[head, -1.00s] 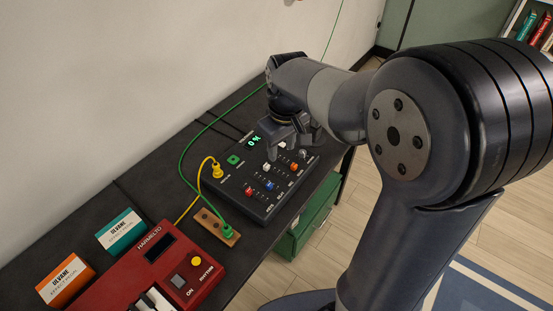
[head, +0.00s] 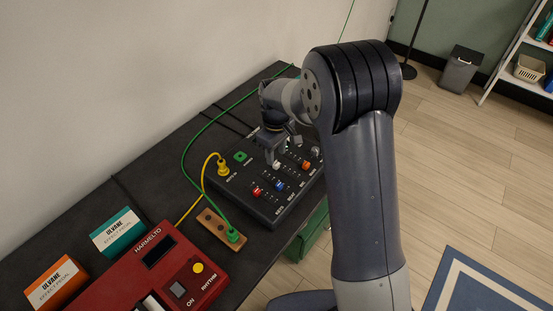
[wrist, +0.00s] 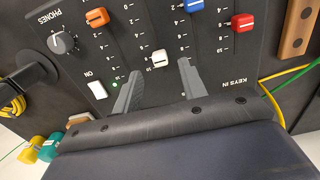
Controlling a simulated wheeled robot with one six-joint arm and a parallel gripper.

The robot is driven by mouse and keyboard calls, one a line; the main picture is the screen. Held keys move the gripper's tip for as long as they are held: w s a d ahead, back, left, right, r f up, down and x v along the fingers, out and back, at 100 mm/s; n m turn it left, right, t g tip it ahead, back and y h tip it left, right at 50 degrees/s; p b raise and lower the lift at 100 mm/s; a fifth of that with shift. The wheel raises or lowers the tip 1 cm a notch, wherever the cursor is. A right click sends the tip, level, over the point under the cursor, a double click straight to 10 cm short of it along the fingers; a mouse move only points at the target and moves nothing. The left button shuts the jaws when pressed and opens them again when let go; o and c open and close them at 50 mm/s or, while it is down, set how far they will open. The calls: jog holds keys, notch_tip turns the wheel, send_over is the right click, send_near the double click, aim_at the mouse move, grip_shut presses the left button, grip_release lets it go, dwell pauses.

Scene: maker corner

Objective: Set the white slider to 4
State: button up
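The white slider (wrist: 160,58) sits on a black mixer panel (wrist: 215,65), near the lower end of its track in the wrist view, by a mark that looks like 10. In the head view the white slider (head: 277,165) shows just under my gripper (head: 276,155). In the wrist view the two fingers of my gripper (wrist: 160,85) are apart, one to each side below the white slider. Nothing is between the fingertips, and I see no contact with the slider.
An orange slider (wrist: 97,17), a blue slider (wrist: 194,5) and a red slider (wrist: 242,22) share the panel. A grey knob (wrist: 61,42) and a white switch (wrist: 97,90) are at left. A yellow cable (head: 204,175) and a green cable (head: 183,160) run beside the mixer.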

aim_at(276, 163)
jog(key=shift+f, duration=1.85)
jog(key=shift+c, duration=0.6)
grip_shut()
